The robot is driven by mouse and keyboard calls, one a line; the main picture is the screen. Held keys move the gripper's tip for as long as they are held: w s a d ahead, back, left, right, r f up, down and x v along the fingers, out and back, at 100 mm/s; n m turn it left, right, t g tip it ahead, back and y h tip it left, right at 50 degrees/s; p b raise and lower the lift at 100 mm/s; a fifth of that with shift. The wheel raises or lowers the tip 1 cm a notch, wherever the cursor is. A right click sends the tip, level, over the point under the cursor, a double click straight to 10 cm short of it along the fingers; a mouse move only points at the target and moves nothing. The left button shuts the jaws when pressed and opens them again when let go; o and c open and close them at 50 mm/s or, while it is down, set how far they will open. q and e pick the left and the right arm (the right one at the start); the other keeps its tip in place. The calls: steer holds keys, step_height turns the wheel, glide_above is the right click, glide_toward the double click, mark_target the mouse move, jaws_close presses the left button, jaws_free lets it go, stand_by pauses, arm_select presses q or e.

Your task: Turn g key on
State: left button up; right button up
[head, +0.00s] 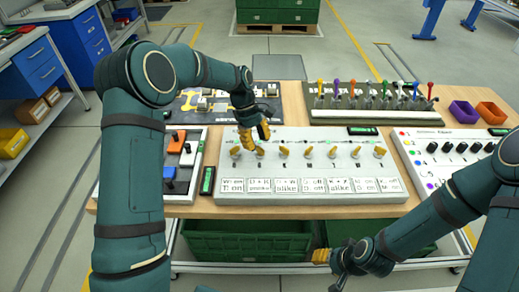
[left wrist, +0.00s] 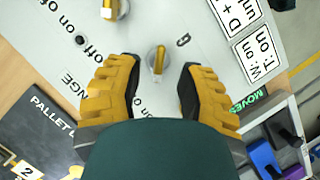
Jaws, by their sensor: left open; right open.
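A white panel (head: 310,165) on the table carries a row of several yellow keys, with "on" and "off" marks and printed cards along its front edge. My left gripper (head: 255,138) is open over the panel's left end. In the left wrist view the leftmost key (left wrist: 158,62) stands just beyond and between the open fingertips (left wrist: 158,85), touching neither. A letter beside it looks like B or G; I cannot read it surely. A second key (left wrist: 115,8) is at the top edge. My right gripper (head: 330,268) is open and empty in front of the table, below its edge.
A panel with orange and blue switches (head: 182,160) lies left, a knob panel (head: 450,150) right. A rack of coloured levers (head: 370,102) and a dark pallet board (head: 210,108) stand behind. Green crates (head: 245,242) sit below the table.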

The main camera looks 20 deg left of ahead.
mark_target(260, 151)
arm_select(q)
steer(key=shift+x, duration=1.45)
arm_select(e)
steer(key=shift+f, duration=0.2)
arm_select(q)
jaws_close()
